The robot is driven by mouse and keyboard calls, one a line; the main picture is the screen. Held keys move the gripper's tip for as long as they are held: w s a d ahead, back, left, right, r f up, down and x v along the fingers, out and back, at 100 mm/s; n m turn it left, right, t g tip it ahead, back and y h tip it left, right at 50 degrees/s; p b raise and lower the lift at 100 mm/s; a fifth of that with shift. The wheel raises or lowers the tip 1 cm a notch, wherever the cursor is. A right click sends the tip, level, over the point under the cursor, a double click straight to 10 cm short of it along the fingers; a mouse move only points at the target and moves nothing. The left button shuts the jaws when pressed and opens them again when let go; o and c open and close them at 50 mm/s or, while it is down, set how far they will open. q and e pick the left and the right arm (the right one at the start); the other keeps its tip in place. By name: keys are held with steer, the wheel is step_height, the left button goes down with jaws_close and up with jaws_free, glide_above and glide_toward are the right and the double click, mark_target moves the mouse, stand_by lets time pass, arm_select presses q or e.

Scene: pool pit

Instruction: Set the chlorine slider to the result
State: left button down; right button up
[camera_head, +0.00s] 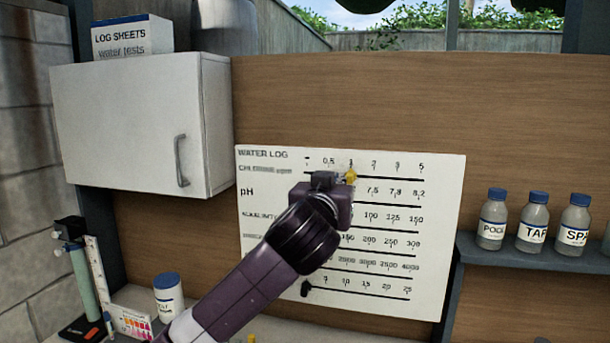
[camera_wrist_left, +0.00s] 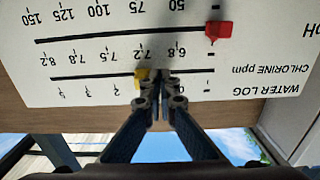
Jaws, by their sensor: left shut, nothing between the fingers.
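The white water log board (camera_head: 452,190) is fixed to the wooden wall, with the chlorine ppm row near its top. The yellow chlorine slider (camera_head: 350,175) sits at about the 1 mark. In the left wrist view, which shows the board upside down, the yellow slider (camera_wrist_left: 141,76) is just left of the fingertips. My left gripper (camera_head: 326,179) is shut and empty, on the lower-value side of the slider. I cannot tell whether the fingers touch it. My left arm hides parts of the lower rows. My right gripper is out of view.
A red slider (camera_wrist_left: 218,31) is at the low end of the pH row. A dark slider (camera_head: 305,288) is on the bottom row. A white cabinet (camera_head: 125,125) hangs at left. Several labelled bottles (camera_head: 535,225) stand on a shelf at right. A colour card (camera_head: 132,322) lies lower left.

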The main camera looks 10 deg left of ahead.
arm_select(q)
steer(key=shift+s+d, duration=0.2)
steer(key=shift+d, duration=6.7)
steer(key=shift+a, duration=0.85)
steer(key=s+b, duration=0.2)
steer(key=s, duration=0.5)
